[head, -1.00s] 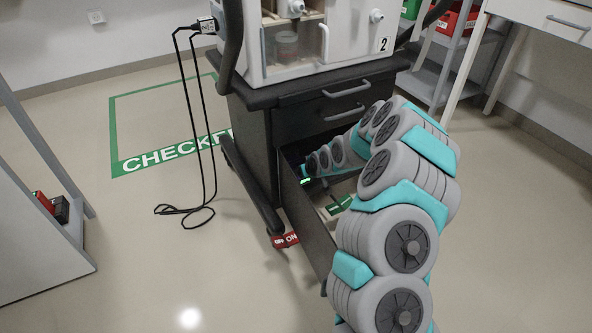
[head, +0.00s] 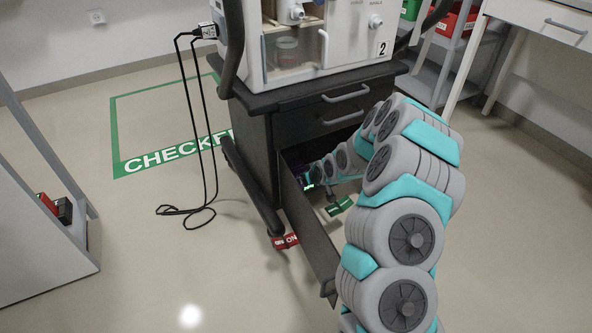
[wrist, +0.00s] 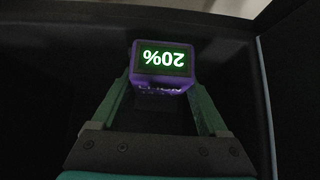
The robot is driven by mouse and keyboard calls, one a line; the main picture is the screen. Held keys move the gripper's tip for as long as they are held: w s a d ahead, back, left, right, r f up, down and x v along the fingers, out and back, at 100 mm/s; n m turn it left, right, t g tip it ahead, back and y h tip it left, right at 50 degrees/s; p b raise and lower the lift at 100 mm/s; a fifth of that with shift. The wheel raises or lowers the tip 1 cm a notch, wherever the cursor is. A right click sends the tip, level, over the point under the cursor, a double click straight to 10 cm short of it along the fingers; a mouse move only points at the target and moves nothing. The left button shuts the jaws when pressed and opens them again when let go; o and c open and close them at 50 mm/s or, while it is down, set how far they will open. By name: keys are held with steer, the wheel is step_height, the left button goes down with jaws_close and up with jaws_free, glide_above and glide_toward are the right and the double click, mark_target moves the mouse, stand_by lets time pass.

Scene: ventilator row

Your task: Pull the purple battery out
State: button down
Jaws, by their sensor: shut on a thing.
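The purple battery (wrist: 162,80) is in the middle of the wrist view, its green-lit display reading 20% upside down. My gripper (wrist: 162,90) is shut on it, with one green finger along each side. In the head view my arm reaches into the open lower drawer (head: 308,225) of cart 2. A bit of purple and a green glow from the battery (head: 308,185) show there at the gripper's end. The battery's lower part is in dark shadow, so I cannot tell whether it still sits in a slot.
A green tag (head: 340,206) lies in the drawer. A red ON tag (head: 286,241) is at the cart's front foot. The ventilator (head: 320,45) stands on the cart, with a black cable (head: 190,130) hanging to the floor at left. The floor at left is mostly clear.

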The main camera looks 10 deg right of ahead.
steer(key=shift+s+d, duration=0.25)
steer(key=shift+s, duration=0.35)
steer(key=shift+s+d, duration=0.2)
steer(key=shift+s, duration=0.35)
steer(key=shift+r, duration=0.1)
